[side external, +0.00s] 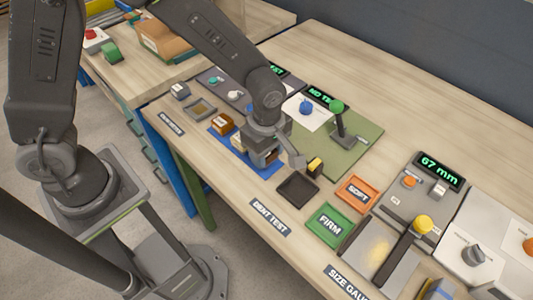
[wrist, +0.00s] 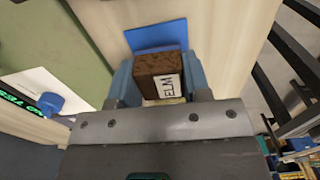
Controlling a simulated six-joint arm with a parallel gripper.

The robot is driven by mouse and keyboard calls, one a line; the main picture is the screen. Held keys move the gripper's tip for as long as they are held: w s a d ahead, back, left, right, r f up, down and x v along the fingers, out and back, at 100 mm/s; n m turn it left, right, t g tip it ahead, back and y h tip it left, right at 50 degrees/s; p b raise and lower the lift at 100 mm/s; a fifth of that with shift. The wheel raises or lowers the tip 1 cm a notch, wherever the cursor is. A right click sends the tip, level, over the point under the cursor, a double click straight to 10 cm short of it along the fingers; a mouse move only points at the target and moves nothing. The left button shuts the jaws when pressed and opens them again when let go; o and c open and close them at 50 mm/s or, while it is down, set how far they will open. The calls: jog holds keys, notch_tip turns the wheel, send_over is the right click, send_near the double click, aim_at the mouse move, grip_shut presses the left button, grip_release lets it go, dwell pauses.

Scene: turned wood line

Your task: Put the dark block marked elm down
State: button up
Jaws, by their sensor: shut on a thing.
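The dark brown block marked ELM (wrist: 158,66) sits between the two blue-grey fingers of my gripper (wrist: 157,75) in the wrist view, its white label facing the camera. My gripper (side external: 262,156) is shut on it. In the side view the fingers largely hide the block. A blue mat (side external: 240,154) lies beside and under the gripper; part of the mat (wrist: 155,36) shows beyond the block in the wrist view. I cannot tell whether the block touches anything below. A brown block with a pale label (side external: 222,123) stands on the mat's far-left part.
A dark tray (side external: 297,190), an orange SOFT tray (side external: 357,193) and a green FIRM tray (side external: 328,225) lie right of the gripper. A green board (side external: 358,143) with a green-knobbed lever (side external: 338,115) stands behind. The bench's front strip is mostly clear.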

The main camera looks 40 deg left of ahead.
jog(key=shift+f, duration=0.65)
jog(key=shift+f, duration=0.2)
jog(key=o, duration=0.9)
jog(key=shift+r, duration=0.1)
